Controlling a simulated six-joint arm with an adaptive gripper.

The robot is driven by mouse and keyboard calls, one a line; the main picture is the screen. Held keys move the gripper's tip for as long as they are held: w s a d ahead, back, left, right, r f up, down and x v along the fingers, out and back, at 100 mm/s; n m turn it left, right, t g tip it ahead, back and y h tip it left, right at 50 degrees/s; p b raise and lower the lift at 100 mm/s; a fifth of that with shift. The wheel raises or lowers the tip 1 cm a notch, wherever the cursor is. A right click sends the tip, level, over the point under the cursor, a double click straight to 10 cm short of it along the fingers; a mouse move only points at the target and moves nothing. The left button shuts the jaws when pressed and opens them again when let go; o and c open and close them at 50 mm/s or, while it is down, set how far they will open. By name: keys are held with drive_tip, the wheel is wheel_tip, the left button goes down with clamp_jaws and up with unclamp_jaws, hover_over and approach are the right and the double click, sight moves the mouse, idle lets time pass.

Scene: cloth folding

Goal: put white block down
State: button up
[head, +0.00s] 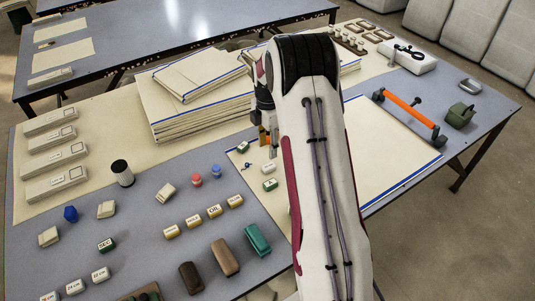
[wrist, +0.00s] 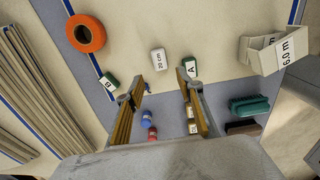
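A small white block marked "20 cm" (wrist: 158,59) lies on the cream cloth in the wrist view, just beyond my gripper's fingertips and apart from them. In the head view the white block (head: 268,168) lies on the cloth, below my gripper (head: 268,143). In the wrist view my gripper (wrist: 160,92) is open, with a clear gap between its fingers and nothing held. A green-and-white block marked A (wrist: 190,68) is near the right fingertip, and one marked B (wrist: 110,82) is near the left. My arm hides part of the cloth in the head view.
An orange tape roll (wrist: 86,33) and a box marked "6.0 m" (wrist: 272,50) stand beyond the fingers. Stacked cloths (head: 200,115) lie to the left. Red (head: 196,179) and blue (head: 216,171) pieces and several labelled blocks stand on the grey table.

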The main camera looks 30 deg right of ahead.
drive_tip(key=shift+r, duration=1.65)
drive_tip(key=s+a+r+m+t, duration=0.1)
drive_tip(key=s+a+r+m, duration=0.3)
drive_tip(key=s+a+r, duration=0.45)
drive_tip(key=s+a+r+m+t, duration=0.2)
drive_tip(key=s+a+r+m, duration=0.25)
drive_tip(key=r, duration=0.75)
drive_tip(key=s+a+r+m+t, duration=0.1)
drive_tip(key=s+a+m, duration=0.3)
drive_tip(key=s, duration=0.6)
drive_tip(key=s+a+r+m+t, duration=0.1)
drive_tip(key=s+a+m, duration=0.4)
drive_tip(key=s, duration=0.5)
drive_tip(key=shift+r+t, duration=0.2)
drive_tip(key=shift+t, duration=0.1)
